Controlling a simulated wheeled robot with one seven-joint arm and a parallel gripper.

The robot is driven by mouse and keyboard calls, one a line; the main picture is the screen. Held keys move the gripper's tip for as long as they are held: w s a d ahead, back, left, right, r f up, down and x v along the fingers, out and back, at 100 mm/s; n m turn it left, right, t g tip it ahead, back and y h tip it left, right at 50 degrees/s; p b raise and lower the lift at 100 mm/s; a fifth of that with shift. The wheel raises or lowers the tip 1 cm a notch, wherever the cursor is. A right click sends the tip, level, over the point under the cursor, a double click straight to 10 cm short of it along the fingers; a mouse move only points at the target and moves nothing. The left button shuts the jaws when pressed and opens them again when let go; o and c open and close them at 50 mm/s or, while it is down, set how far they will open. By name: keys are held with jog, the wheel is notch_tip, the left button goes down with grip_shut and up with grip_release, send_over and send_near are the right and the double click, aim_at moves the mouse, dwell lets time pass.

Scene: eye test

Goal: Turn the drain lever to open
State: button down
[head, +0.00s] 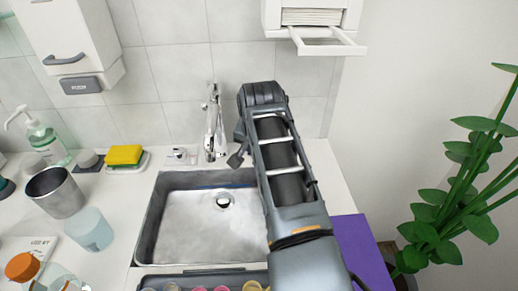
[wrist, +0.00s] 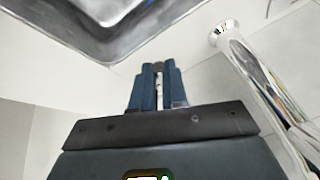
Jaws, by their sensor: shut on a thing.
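My gripper (head: 237,160) is low beside the faucet, on its right, at the back edge of the sink in the head view. In the wrist view my gripper (wrist: 159,72) is shut on a slim light stem with a dark end (wrist: 158,88), which looks like the drain lever. The fingers hide most of it, and I cannot tell which way it is turned. The steel sink (head: 182,225) also shows in the wrist view (wrist: 60,28).
The chrome faucet (head: 212,125) stands close to my gripper and also shows in the wrist view (wrist: 262,85). A yellow sponge (head: 125,155), a soap bottle (head: 45,138) and a metal cup (head: 55,193) stand on the left. A plant (head: 455,185) is on the right.

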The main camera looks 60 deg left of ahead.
jog(key=c, duration=1.1)
grip_release()
jog(key=shift+c, duration=0.2)
jog(key=shift+r, duration=0.1)
jog(key=v, duration=0.7)
jog(key=shift+r, duration=0.3)
jog(key=shift+d, duration=0.15)
jog(key=shift+c, duration=0.3)
